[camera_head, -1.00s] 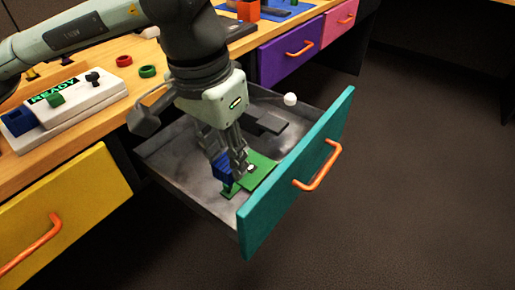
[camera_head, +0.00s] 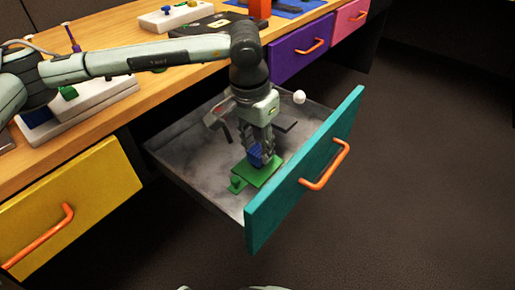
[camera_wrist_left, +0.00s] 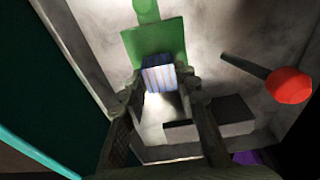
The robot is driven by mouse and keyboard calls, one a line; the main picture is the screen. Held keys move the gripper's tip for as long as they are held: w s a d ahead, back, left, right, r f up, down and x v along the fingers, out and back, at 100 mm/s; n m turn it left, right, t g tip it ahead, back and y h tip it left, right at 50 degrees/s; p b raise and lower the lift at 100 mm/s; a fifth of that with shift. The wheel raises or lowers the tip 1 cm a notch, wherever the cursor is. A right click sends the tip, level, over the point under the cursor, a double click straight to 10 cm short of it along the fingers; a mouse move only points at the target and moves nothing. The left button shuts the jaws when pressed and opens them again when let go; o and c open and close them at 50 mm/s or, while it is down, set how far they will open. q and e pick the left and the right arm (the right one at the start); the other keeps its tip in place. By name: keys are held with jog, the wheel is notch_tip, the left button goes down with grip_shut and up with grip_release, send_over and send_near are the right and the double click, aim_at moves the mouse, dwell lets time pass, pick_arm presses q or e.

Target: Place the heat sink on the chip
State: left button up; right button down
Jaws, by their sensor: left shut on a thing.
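My left gripper (camera_head: 256,152) is inside the open teal-fronted drawer (camera_head: 300,180), pointing down and shut on the blue finned heat sink (camera_head: 254,157). The heat sink also shows in the wrist view (camera_wrist_left: 158,76), between the fingertips. It is over the green board (camera_head: 257,174), which lies on the drawer floor with a smaller green tab at its near left end. The board also shows in the wrist view (camera_wrist_left: 150,40). The chip is hidden in both current views, and I cannot tell whether the heat sink touches the board. My right gripper is not in view.
A dark flat piece (camera_head: 286,126) lies behind the gripper. A white ball (camera_head: 299,97) shows near the drawer's far end. The drawer walls surround the gripper; the near-left floor is clear.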

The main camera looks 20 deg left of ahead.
aim_at(253, 155)
pick_arm(q)
jog(key=shift+f, duration=0.75)
jog(key=o, duration=1.2)
jog(key=shift+c, duration=0.2)
jog(key=shift+r, duration=0.1)
notch_tip(253, 155, up, 12)
jog(key=s, duration=0.1)
jog(key=shift+s+a, duration=0.2)
jog(key=shift+a, duration=0.05)
